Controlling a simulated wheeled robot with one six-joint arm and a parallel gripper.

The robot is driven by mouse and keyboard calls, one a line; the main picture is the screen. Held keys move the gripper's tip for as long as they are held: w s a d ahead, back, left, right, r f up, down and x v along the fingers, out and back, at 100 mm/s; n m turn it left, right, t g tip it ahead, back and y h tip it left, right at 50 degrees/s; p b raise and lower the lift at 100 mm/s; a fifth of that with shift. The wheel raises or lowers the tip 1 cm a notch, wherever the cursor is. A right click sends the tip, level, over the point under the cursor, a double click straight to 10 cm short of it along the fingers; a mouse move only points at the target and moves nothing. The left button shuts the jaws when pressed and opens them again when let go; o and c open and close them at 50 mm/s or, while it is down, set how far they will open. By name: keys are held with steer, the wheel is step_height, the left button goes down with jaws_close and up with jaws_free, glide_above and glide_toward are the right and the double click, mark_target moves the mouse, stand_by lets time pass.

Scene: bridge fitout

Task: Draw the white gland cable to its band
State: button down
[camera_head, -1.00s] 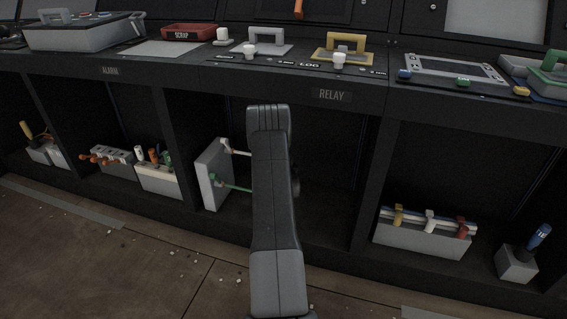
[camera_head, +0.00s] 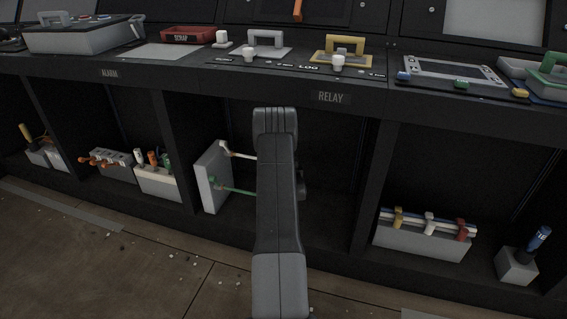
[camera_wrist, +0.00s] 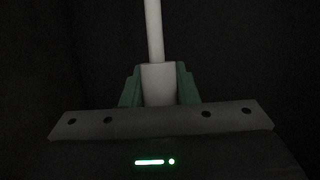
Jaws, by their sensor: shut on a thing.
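The white cable (camera_head: 244,156) runs rightward from a pale upright gland block (camera_head: 207,178) in the open bay under the RELAY label, then passes behind my arm. In the wrist view the white cable (camera_wrist: 153,30) rises from a thicker white end piece (camera_wrist: 158,84) between my green-sided fingers. My gripper (camera_wrist: 159,82) is shut on it. In the head view my own arm hides the gripper and the cable's held end. A green cable (camera_head: 237,191) leaves the same block lower down and also passes behind my arm. I cannot make out the white cable's band.
The bay has a dark post (camera_head: 371,180) at right and the console edge (camera_head: 300,88) above. A grey box with yellow, white and red clips (camera_head: 422,237) sits in the right bay. A white box of coloured plugs (camera_head: 158,182) sits in the left bay.

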steer(key=shift+d, duration=0.1)
steer(key=c, duration=1.1)
jaws_free()
steer(key=shift+s, duration=0.1)
steer(key=s+p, duration=0.1)
steer(key=s, duration=0.3)
steer(key=s+r+p, duration=0.1)
steer(key=s, duration=0.4)
steer(key=s+d+r+p, duration=0.1)
steer(key=s+p, duration=0.1)
steer(key=s, duration=0.2)
steer(key=shift+s+r, duration=0.25)
steer(key=shift+w+f, duration=0.1)
steer(key=shift+w, duration=0.05)
steer(key=w+b, duration=0.1)
steer(key=w, duration=0.3)
steer(key=w+f+b, duration=0.1)
steer(key=w, duration=0.3)
steer(key=w+a+f+b, duration=0.1)
steer(key=w+b, duration=0.1)
steer(key=w, duration=0.2)
steer(key=shift+w+f, duration=0.2)
steer(key=shift+w, duration=0.15)
steer(key=shift+w+a, duration=0.2)
steer(key=shift+w, duration=0.15)
